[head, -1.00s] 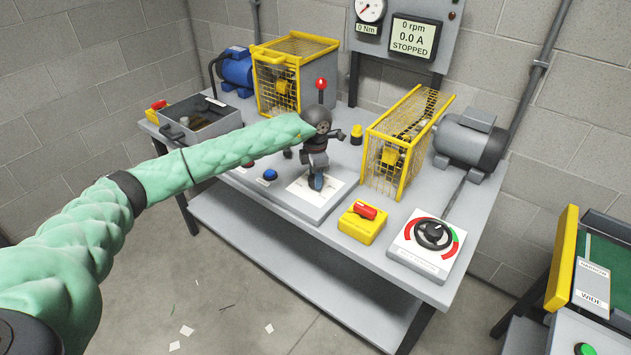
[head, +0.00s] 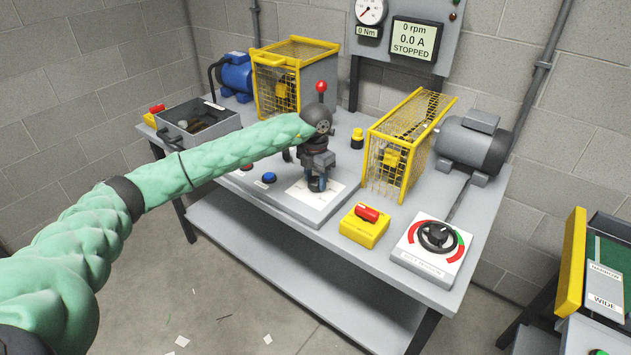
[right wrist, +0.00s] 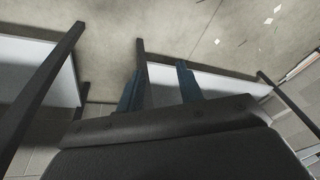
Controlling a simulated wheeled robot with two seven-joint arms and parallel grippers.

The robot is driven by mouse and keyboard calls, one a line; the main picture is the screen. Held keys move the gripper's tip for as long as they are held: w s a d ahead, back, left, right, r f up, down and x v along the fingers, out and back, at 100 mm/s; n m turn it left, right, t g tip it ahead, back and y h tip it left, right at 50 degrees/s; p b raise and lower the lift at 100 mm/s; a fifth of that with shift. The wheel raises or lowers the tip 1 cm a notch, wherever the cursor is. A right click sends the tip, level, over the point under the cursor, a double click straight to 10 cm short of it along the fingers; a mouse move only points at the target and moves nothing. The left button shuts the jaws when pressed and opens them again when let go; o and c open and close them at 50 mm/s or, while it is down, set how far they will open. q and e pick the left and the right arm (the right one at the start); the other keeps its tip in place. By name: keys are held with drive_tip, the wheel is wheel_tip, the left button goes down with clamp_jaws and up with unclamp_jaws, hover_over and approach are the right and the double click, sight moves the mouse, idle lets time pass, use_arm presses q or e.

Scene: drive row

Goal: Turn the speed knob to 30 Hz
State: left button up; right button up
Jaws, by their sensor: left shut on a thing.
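My left gripper (head: 317,184) points down at the white scale plate (head: 300,196) on the grey control panel (head: 272,205), in the middle of the bench. It is shut on the speed knob there. The knob is hidden by the fingers and wrist, and I cannot read the scale or its pointer. The display (head: 414,40) on the back board reads 0 rpm, 0.0 A, STOPPED. My right gripper (right wrist: 160,82) shows in the right wrist view with its two blue fingers apart and nothing between them, above the floor and bench shelf.
A red button (head: 247,168) and a blue button (head: 269,178) sit left of the plate. Right of it are a yellow box with a red handle (head: 365,226) and a black dial (head: 437,237) on a white plate. Yellow cages (head: 405,140) and motors (head: 470,145) stand behind.

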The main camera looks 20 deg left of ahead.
sight(316, 179)
use_arm(q)
drive_tip(key=shift+w+n+b, duration=0.1)
drive_tip(key=shift+n+b, duration=0.25)
drive_tip(key=shift+n, duration=0.45)
drive_tip(key=shift+r+n+b, duration=0.1)
drive_tip(key=shift+n+b, duration=0.25)
drive_tip(key=shift+n, duration=1.05)
use_arm(e)
drive_tip(key=shift+t+y, duration=0.3)
drive_tip(key=shift+t, duration=0.1)
drive_tip(key=shift+w+a+f, duration=0.3)
drive_tip(key=shift+a+f, duration=0.4)
drive_tip(key=shift+f, duration=0.25)
drive_tip(key=shift+w+a+f, duration=0.25)
drive_tip(key=shift+a+f, duration=0.45)
drive_tip(key=shift+f, duration=0.2)
use_arm(q)
drive_tip(key=shift+r, duration=0.1)
use_arm(e)
drive_tip(key=shift+w+r, duration=0.1)
drive_tip(key=shift+r, duration=0.1)
use_arm(q)
drive_tip(key=o, duration=1)
